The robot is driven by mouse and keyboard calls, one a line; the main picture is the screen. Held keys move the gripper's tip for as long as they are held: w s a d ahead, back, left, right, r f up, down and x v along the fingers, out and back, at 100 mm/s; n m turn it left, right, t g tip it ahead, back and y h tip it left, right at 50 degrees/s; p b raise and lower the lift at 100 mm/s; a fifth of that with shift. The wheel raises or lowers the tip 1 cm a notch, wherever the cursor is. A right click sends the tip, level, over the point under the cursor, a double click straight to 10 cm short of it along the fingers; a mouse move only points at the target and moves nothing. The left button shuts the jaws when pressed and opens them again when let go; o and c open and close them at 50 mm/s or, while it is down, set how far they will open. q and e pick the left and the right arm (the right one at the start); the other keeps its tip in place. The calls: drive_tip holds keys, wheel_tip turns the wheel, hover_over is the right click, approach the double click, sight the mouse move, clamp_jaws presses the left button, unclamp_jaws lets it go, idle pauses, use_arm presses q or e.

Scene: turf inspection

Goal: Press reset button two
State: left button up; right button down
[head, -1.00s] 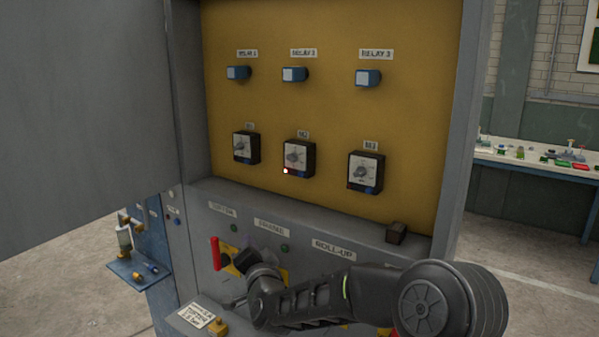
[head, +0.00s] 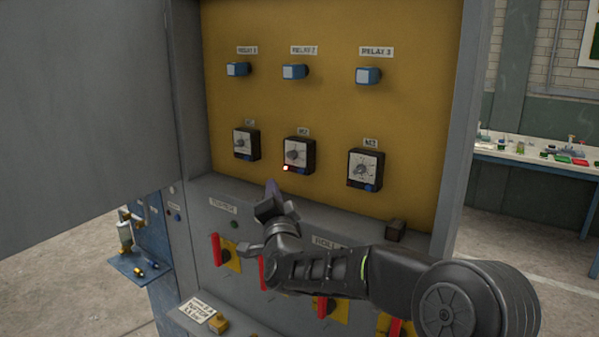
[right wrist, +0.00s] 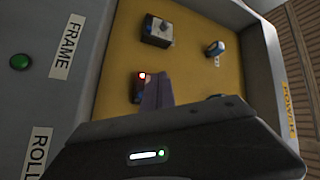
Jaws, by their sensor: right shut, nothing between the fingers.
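The middle dial unit (head: 298,154) on the yellow panel is black with a pale dial face. A small lit red-white lamp (head: 285,168) is at its lower left, and a blue part (head: 300,170) is along its lower edge, seemingly a button; no reset label is readable. My right gripper (head: 272,188) is shut and empty, its tip pointing up, below and slightly left of this unit. In the right wrist view the shut fingers (right wrist: 157,92) partly cover the middle unit, with its glowing lamp (right wrist: 142,76) beside them. Contact cannot be told. My left gripper is out of view.
Similar dial units stand left (head: 246,144) and right (head: 365,169). Three blue relay blocks (head: 294,72) are above. A grey cabinet door (head: 90,110) fills the left. A small dark block (head: 396,230) is at lower right.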

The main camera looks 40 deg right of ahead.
sight(301, 171)
drive_tip(key=shift+w+d, duration=0.35)
drive_tip(key=shift+d, duration=0.9)
drive_tip(key=shift+w+d, duration=0.4)
drive_tip(key=shift+d, duration=0.9)
drive_tip(key=shift+w+d, duration=0.35)
drive_tip(key=shift+d, duration=0.9)
drive_tip(key=shift+d+f, duration=0.1)
drive_tip(key=shift+d, duration=0.05)
drive_tip(key=shift+w+d+b, duration=0.1)
drive_tip(key=shift+d+b, duration=0.1)
drive_tip(key=shift+b, duration=0.15)
